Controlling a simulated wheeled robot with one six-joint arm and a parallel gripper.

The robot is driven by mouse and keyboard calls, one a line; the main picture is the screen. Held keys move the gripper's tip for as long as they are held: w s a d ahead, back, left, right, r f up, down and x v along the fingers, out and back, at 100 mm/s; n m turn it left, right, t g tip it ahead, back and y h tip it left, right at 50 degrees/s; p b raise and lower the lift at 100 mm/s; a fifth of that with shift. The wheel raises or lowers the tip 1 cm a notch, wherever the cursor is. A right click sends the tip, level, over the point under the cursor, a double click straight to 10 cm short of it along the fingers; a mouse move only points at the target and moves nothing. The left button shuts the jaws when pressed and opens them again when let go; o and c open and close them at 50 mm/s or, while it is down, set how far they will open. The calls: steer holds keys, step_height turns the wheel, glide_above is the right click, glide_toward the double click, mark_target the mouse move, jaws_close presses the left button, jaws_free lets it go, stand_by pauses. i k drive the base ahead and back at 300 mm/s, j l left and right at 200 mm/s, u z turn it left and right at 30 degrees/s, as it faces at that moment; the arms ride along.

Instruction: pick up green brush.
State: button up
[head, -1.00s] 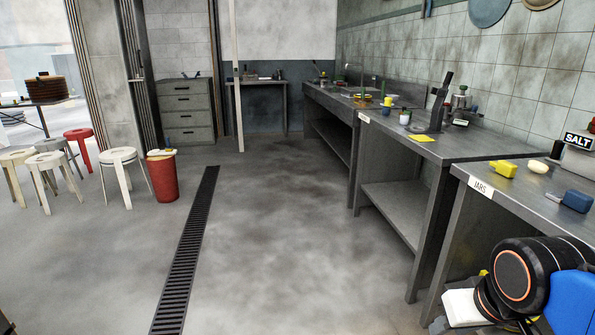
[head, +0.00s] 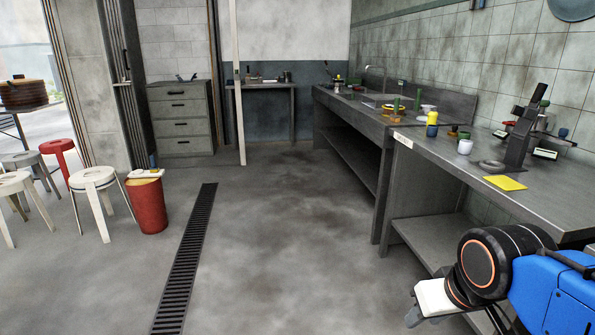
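I cannot clearly make out a green brush. A thin upright green object (head: 396,104) stands at the near end of the far counter, small in the head view. Another narrow green object (head: 417,99) stands just right of it. They are too small to tell whether either is the brush. My gripper (head: 415,312) is low at the right, in front of the near counter and well away from both. Its fingers are small and partly hidden, so their opening does not show.
A grey counter (head: 540,204) runs along the right, bearing a yellow sheet (head: 505,183), a white cup (head: 465,147) and a dark stand (head: 520,135). Stools and a red bin (head: 147,205) stand left. The floor (head: 270,240) between is clear.

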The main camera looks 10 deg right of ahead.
mark_target(395, 118)
steer(key=i, duration=1.7)
